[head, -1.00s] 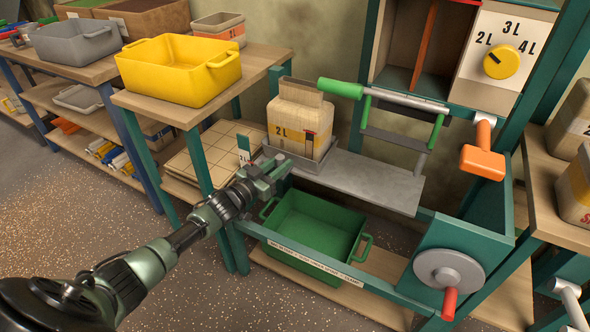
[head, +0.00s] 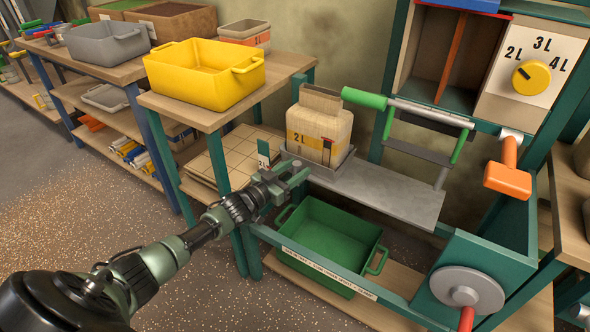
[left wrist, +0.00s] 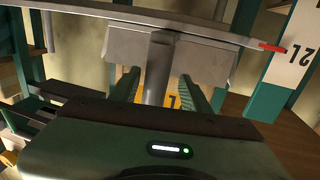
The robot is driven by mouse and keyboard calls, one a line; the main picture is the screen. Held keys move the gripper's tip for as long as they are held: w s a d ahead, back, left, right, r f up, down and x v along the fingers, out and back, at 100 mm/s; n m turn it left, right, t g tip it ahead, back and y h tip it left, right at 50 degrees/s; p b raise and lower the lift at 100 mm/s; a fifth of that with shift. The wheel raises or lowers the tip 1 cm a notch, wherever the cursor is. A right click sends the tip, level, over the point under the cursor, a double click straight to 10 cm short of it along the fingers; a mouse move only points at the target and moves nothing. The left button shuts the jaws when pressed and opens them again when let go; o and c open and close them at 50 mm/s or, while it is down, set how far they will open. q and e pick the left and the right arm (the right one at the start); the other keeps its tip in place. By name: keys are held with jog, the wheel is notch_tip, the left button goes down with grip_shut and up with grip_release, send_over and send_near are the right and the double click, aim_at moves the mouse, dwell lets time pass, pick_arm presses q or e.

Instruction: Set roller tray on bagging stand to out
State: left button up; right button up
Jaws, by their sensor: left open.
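The roller tray (head: 342,164) is a small grey tray at the left end of the grey shelf of the bagging stand (head: 400,200). A paper bag marked 2L (head: 320,128) stands upright in it. My left gripper (head: 297,172) is at the tray's front left side, with its jaws open. In the left wrist view, a grey upright bar (left wrist: 159,68) shows between the two dark green fingers of my left gripper (left wrist: 158,92). I cannot tell if they touch it. A grey plate, likely the tray (left wrist: 205,58), is beyond. My right gripper is not in view.
A green bin (head: 325,243) sits below the shelf. A green-handled lever (head: 364,98), an orange handle (head: 508,180) and a crank wheel (head: 455,290) are on the stand. A yellow tub (head: 204,80) is on the table at left. The shelf right of the bag is bare.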

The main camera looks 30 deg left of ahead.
pick_arm(q)
jog(key=shift+s+a, duration=0.1)
jog(key=shift+s, duration=0.25)
jog(key=p+v, duration=0.1)
jog(key=v, duration=0.6)
jog(key=shift+p, duration=0.4)
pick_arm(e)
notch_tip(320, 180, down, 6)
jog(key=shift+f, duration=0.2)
pick_arm(q)
jog(key=shift+f, duration=0.1)
